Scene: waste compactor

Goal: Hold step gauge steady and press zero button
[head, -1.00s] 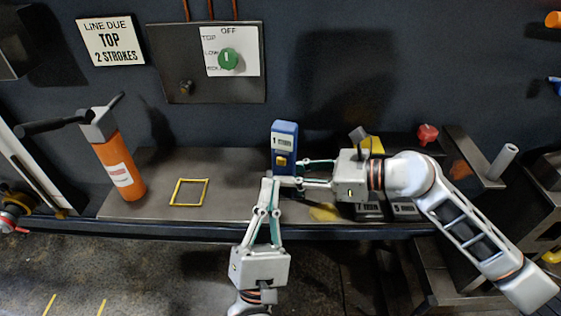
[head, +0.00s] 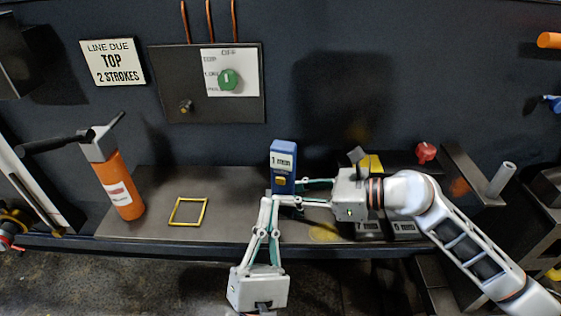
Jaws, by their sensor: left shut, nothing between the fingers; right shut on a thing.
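The step gauge (head: 283,158) is a blue upright block with a white "1 mm" label and a small yellow button (head: 280,181) on its front face. It stands on the grey shelf right of centre. My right gripper (head: 290,193) comes in from the right and is shut on the lower part of the gauge. My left gripper (head: 267,200) comes up from below, its fingers shut with nothing between them. Its tips are just below and left of the button, close to the gauge's lower front. I cannot tell whether they touch the gauge.
A yellow square outline (head: 188,226) marks the bare left part of the shelf (head: 150,228). An orange cylinder (head: 118,185) with a black handle stands further left. A red knob (head: 426,152) and "5 mm" block (head: 404,228) are right. A green dial (head: 228,79) is on the wall panel.

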